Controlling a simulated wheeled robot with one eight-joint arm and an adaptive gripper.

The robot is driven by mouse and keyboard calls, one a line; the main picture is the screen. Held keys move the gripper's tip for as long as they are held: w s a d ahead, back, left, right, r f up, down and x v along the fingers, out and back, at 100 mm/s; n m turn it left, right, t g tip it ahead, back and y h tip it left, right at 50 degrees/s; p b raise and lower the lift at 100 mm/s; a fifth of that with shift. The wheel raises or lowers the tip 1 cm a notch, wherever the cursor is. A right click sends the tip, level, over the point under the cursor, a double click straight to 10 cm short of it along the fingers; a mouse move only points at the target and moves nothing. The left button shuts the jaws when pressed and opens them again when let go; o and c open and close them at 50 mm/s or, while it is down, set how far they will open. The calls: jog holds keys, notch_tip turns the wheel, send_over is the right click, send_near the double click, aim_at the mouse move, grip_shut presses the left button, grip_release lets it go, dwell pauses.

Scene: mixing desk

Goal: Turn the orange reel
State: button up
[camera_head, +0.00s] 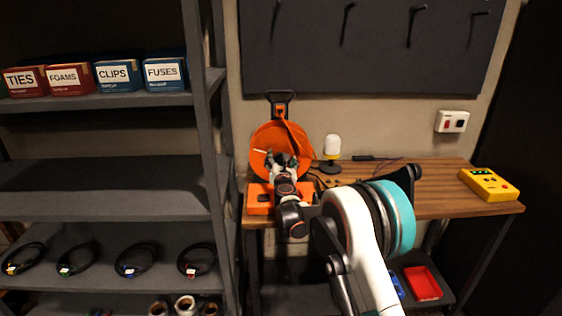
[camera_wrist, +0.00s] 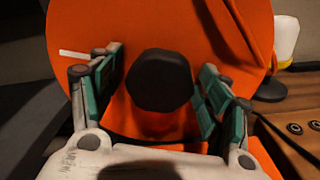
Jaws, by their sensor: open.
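The orange reel (camera_head: 269,137) stands upright at the left end of the wooden desk, on an orange base (camera_head: 261,201) with a black handle on top. In the wrist view the reel's orange disc (camera_wrist: 85,25) fills the middle, with a dark round hub (camera_wrist: 158,80) at its centre. My gripper (camera_head: 283,160) is in front of the reel. In the wrist view my gripper (camera_wrist: 156,82) is open, with one green-padded finger on each side of the hub. A gap shows between hub and left finger; the right finger is very close to it, and I cannot tell whether they touch.
A white-topped lamp (camera_head: 332,148) stands right of the reel, also in the wrist view (camera_wrist: 285,40). Cables lie on the wooden desk (camera_head: 435,180). A yellow box (camera_head: 489,185) sits at its right end. A dark shelf (camera_head: 215,150) stands close on the left.

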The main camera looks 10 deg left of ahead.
jog(key=v, duration=1.1)
jog(key=shift+s, duration=0.4)
jog(key=shift+d, duration=0.15)
